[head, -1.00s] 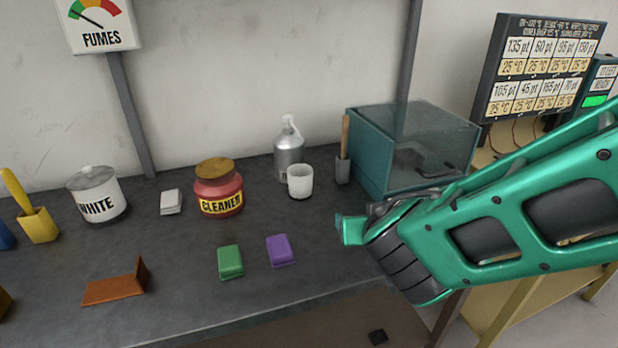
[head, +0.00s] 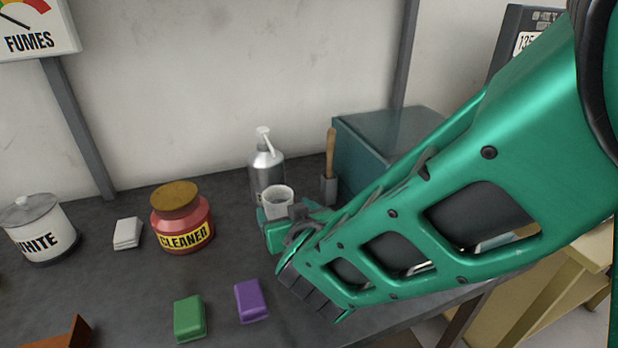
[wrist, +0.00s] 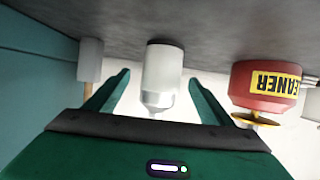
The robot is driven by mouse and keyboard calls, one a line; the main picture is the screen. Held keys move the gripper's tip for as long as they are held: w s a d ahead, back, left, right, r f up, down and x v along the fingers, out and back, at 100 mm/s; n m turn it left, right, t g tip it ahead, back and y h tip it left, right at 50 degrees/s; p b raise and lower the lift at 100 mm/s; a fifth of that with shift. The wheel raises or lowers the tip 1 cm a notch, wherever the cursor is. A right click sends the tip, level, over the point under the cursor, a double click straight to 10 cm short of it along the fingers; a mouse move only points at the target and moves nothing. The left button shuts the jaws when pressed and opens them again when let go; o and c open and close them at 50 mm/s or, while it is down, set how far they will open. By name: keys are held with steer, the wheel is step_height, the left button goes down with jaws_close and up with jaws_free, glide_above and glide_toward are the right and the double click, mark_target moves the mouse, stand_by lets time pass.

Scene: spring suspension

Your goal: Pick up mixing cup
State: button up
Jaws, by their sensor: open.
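The mixing cup (head: 278,197) is a small whitish cup standing upright on the dark bench, in front of a silver pump bottle (head: 266,168). My gripper (head: 287,216) is open and low over the bench at the cup's near side; it hides the cup's lower part in the head view. In the wrist view, which is upside down, the cup (wrist: 163,68) appears between the two spread green fingers (wrist: 161,79), with the bottle behind it. I cannot tell whether the fingertips reach around the cup; no grip on it shows.
A red cleaner jar (head: 182,222) stands left of the cup. Green (head: 189,318) and purple (head: 251,300) blocks lie in front. A white tin (head: 38,228) is far left.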

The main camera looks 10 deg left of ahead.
mark_target(276, 200)
steer(key=shift+x, duration=2.95)
steer(key=shift+s+a+f, duration=0.1)
steer(key=shift+f, duration=0.05)
steer(key=shift+c, duration=0.3)
steer(key=c, duration=1.3)
steer(key=shift+r, duration=0.2)
